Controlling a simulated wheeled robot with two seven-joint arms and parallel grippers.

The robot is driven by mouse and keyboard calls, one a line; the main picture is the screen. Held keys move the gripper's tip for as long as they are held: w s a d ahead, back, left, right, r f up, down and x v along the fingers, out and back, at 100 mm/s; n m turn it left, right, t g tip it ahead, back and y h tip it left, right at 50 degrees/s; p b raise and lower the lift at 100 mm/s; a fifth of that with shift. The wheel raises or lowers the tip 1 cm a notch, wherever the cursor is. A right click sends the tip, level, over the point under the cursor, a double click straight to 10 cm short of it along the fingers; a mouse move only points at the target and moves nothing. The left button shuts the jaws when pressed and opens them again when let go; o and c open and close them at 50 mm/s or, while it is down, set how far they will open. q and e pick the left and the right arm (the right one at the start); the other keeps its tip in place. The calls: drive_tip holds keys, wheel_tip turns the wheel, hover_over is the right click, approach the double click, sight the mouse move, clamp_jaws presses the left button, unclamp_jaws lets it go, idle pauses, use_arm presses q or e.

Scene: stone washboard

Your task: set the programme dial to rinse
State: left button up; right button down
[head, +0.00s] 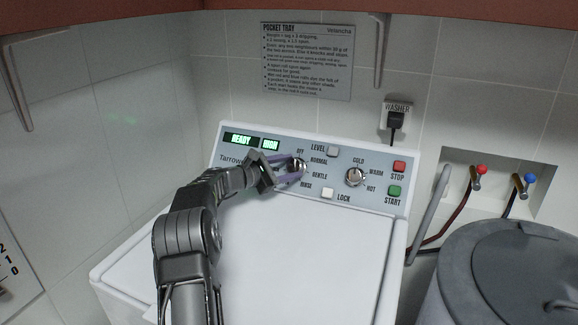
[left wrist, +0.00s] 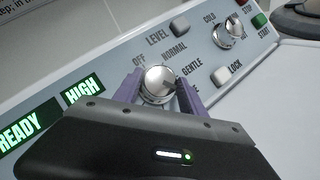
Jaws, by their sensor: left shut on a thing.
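The programme dial (head: 299,164) is a round silver knob on the washer's panel, with OFF, NORMAL, GENTLE and RINSE around it. My left gripper (head: 293,170) is shut on it, one purple finger on each side. In the left wrist view the dial (left wrist: 157,82) sits between the purple fingertips of the left gripper (left wrist: 158,88). A dark mark on its face lies toward the right, on the GENTLE and RINSE side; I cannot tell exactly which label it meets. The RINSE label (head: 306,185) is readable in the head view but mostly hidden in the wrist view. My right gripper is out of view.
A second knob (head: 355,177), for temperature, is right of the dial. The red STOP (head: 399,167) and green START (head: 394,191) buttons are farther right. The display (head: 241,140) reads READY, HIGH.

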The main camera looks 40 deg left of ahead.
use_arm(q)
drive_tip(key=shift+m, duration=0.3)
drive_tip(key=o, duration=1.4)
drive_tip(key=shift+c, duration=0.2)
drive_tip(key=shift+b+v, duration=0.85)
drive_tip(key=shift+v, duration=3.05)
drive_tip(key=shift+a, duration=0.1)
